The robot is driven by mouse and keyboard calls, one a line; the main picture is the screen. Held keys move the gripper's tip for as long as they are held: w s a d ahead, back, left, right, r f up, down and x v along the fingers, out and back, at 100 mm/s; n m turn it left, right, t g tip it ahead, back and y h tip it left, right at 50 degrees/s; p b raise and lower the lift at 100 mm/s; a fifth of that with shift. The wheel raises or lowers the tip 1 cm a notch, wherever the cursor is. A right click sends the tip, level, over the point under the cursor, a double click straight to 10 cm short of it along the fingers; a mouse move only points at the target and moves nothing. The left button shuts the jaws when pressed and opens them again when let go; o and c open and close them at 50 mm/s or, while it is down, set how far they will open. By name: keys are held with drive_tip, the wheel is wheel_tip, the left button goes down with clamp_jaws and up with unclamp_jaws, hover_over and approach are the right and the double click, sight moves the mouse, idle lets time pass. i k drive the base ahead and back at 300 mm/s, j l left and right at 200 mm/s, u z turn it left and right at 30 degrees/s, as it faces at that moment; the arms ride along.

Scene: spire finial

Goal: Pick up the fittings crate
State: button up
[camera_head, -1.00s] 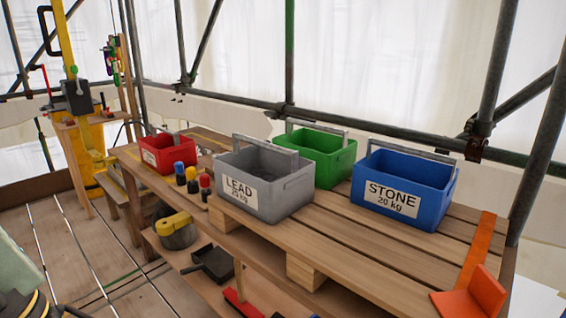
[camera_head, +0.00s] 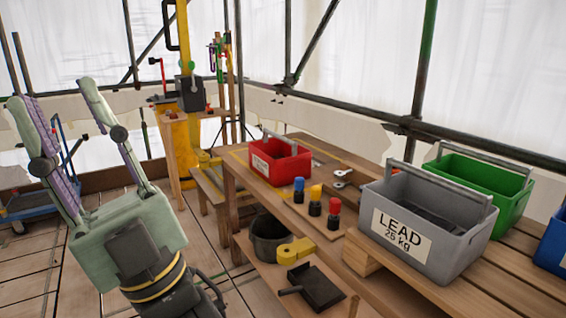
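Four crates with carrying handles stand on the wooden bench, and none shows a readable fittings label. The small red crate (camera_head: 281,162) has a pale label too small to read and stands on the bench's far part. The grey crate (camera_head: 428,229) is marked LEAD 25 kg. The green crate (camera_head: 486,186) stands behind it, with no label in sight. The blue crate (camera_head: 552,246) is cut off by the right edge. My gripper (camera_head: 54,92) is raised at the left, fingers up and spread apart, open and empty, well away from all the crates.
Blue, yellow and red-capped bottles (camera_head: 315,205) stand near the red crate, with a wrench (camera_head: 345,178) behind. A dark bucket (camera_head: 268,238) and a dustpan (camera_head: 316,286) are on the lower shelf. Scaffold poles run behind the bench. The plank floor on the left is mostly clear.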

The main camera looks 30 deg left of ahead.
sight(279, 154)
drive_tip(key=i+j+z, duration=0.15)
drive_tip(key=j, duration=0.45)
drive_tip(key=j+z, duration=0.2)
drive_tip(key=j, duration=0.4)
drive_tip(key=j+z, duration=0.15)
drive_tip(key=j, duration=0.45)
drive_tip(key=j+z, duration=0.2)
drive_tip(key=j, duration=0.4)
drive_tip(key=j+z, duration=0.15)
drive_tip(key=j, duration=0.5)
drive_tip(key=k+j+z, duration=0.15)
drive_tip(key=j, duration=0.45)
drive_tip(key=k+j+z, duration=0.2)
drive_tip(key=j, duration=0.4)
drive_tip(key=j+z, duration=0.15)
drive_tip(key=j, duration=0.45)
drive_tip(key=i+j, duration=0.1)
drive_tip(key=j, duration=0.25)
drive_tip(key=j+z, duration=0.1)
drive_tip(key=j, duration=0.25)
drive_tip(key=i, duration=0.05)
